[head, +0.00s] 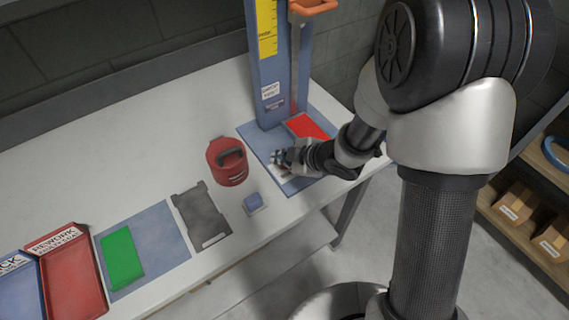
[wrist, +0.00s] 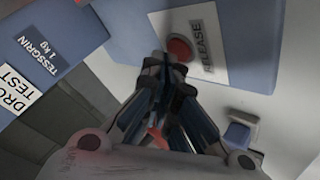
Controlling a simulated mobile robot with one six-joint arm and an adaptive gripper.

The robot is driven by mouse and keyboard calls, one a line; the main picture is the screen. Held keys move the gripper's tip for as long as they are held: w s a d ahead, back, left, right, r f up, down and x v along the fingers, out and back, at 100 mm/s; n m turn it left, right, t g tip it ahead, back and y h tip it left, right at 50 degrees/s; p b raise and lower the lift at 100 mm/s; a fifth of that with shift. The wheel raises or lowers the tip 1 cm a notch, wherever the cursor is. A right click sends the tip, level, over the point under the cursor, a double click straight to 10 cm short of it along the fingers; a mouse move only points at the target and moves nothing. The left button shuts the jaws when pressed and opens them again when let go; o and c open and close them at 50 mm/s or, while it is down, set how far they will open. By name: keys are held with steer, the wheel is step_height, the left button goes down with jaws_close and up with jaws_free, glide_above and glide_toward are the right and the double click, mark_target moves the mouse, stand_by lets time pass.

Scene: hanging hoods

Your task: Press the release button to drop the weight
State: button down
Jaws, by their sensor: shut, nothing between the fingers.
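The red release button (wrist: 180,48) sits on a white plate marked RELEASE (wrist: 205,22) in the wrist view. My gripper (wrist: 173,62) is shut and empty, with its fingertips at the button's lower edge. I cannot tell whether they touch it. In the head view my gripper (head: 283,158) is low over the blue base of the drop tester (head: 269,85), and the button is hidden there. No raised weight is clearly visible; the column's top is cut off, with an orange handle (head: 314,7) near it.
A red round object with a dark handle (head: 226,170) stands left of my gripper. A red pad (head: 308,126) lies by the column. A grey tray (head: 201,216), green block (head: 121,258) and red tray (head: 72,280) lie further left.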

mark_target(283, 167)
steer(key=shift+f+b, duration=0.4)
stand_by(0.3)
steer(key=shift+r, duration=0.1)
steer(key=shift+r+p, duration=0.75)
steer(key=shift+p, duration=0.05)
step_height(283, 167, up, 5)
steer(key=p, duration=0.4)
steer(key=shift+r+p, duration=0.1)
steer(key=shift+p, duration=0.3)
stand_by(0.4)
